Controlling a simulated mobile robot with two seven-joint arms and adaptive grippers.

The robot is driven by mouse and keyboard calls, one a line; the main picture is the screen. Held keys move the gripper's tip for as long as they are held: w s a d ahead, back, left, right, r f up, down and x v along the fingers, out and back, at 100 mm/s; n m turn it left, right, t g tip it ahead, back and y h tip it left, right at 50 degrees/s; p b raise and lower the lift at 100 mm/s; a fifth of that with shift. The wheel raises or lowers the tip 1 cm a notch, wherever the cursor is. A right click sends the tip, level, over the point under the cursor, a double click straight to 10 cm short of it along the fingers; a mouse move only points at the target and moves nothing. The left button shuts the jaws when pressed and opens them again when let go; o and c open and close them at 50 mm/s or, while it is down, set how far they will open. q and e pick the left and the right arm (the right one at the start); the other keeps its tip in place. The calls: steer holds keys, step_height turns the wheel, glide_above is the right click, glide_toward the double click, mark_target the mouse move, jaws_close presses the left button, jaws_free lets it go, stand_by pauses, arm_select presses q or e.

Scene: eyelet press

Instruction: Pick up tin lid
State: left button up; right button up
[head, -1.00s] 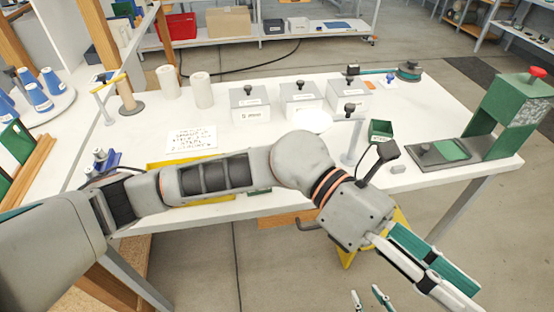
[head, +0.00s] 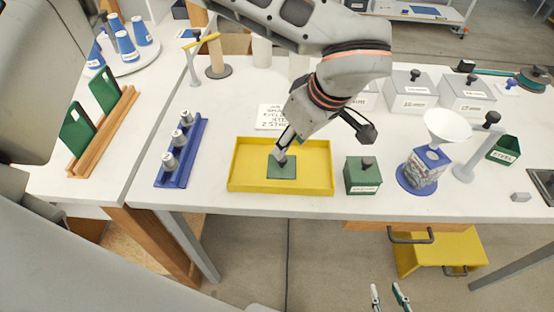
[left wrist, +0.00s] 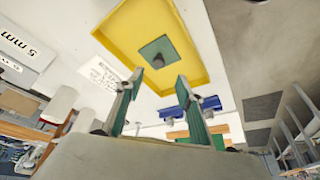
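A green square lid with a knob (head: 283,171), which I take for the tin lid, lies in the yellow tray (head: 240,185); the left wrist view shows the lid (left wrist: 152,50) and its dark knob. My left gripper (head: 283,150) reaches down over the lid, partly hidden by its wrist. In the left wrist view its fingers (left wrist: 160,76) are apart and empty, with the knob beyond the gap; contact is not visible. A patterned tin (head: 424,170) stands on a round blue base under a white funnel (head: 446,126). My right gripper (head: 389,297) is open and empty below the table's front edge.
A green knobbed box (head: 362,178) stands right of the tray. A blue rack (head: 183,150) with metal pieces is to its left. A sign (head: 271,117) and grey labelled boxes (head: 410,96) are behind. Bare tabletop lies between rack and tray.

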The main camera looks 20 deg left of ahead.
mark_target(284, 159)
arm_select(q)
steer(key=x, duration=0.7)
steer(key=shift+w+f, duration=0.15)
steer(key=shift+f, duration=0.2)
steer(key=c, duration=0.9)
